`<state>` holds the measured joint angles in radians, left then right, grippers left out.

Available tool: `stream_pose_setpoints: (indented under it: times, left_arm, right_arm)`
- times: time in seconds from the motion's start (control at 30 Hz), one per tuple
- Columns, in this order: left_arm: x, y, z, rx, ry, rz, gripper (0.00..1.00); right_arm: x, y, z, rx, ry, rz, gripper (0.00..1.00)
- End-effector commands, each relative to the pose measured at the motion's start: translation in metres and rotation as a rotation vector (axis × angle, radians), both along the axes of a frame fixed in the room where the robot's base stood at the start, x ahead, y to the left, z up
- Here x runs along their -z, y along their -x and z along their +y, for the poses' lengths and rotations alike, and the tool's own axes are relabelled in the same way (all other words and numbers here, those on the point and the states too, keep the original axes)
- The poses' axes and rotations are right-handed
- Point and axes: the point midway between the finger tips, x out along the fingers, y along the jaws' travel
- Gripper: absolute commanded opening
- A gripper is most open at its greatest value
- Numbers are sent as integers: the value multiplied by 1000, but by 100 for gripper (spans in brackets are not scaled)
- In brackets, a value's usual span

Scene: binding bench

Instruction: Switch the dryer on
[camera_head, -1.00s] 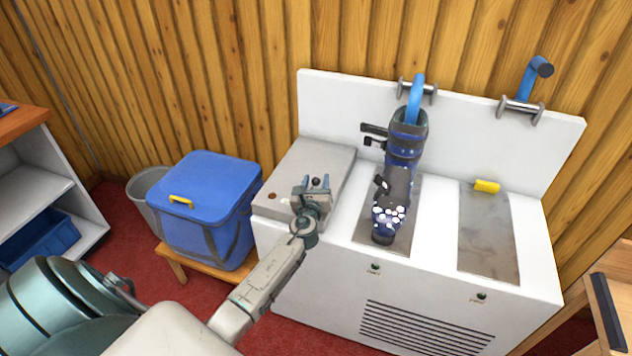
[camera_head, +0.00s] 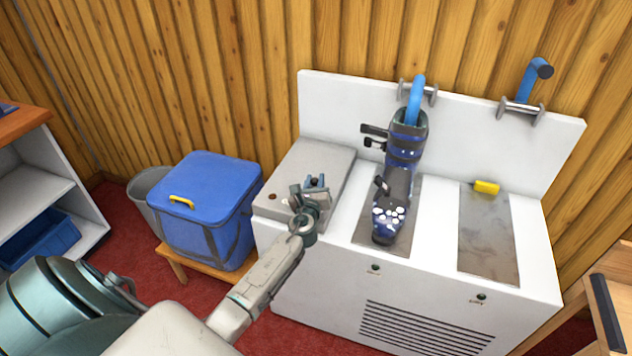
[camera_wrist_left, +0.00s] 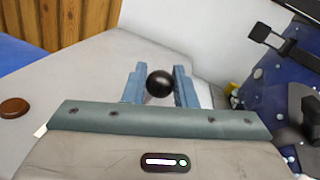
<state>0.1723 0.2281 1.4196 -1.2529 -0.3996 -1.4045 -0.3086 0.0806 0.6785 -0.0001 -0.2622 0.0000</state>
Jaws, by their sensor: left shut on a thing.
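The dryer (camera_head: 432,277) is a white cabinet with a tall back panel. A grey raised control box (camera_head: 325,160) sits at its left end. A black ball knob (camera_wrist_left: 160,83) stands on the box; a reddish-brown button (camera_wrist_left: 14,108) lies to its left. My left gripper (camera_head: 315,182) comes down over the box with its blue fingers on either side of the knob, shut on it. The knob's stem is hidden. A dark blue ski boot (camera_head: 400,185) stands on a metal plate with a blue tube in its top. My right gripper is not in view.
A second plate (camera_head: 488,245) is bare beside a yellow piece (camera_head: 486,187); a blue tube (camera_head: 534,78) rises behind. Left of the dryer are a blue lidded box (camera_head: 205,185) on a wooden stand and a grey bin (camera_head: 146,190). A wooden bench (camera_head: 590,290) is at right.

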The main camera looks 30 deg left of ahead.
Motion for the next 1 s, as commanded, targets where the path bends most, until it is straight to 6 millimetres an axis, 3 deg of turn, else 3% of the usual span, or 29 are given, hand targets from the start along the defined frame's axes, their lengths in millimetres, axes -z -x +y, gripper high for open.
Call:
stream_pose_setpoints:
  times: [0.6,1.0]
  left_arm:
    - [-3,8,29,0,454,-107,0]
    - [1,10,40,0,626,-149,0]
  right_arm:
    - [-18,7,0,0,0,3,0]
    - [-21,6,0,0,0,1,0]
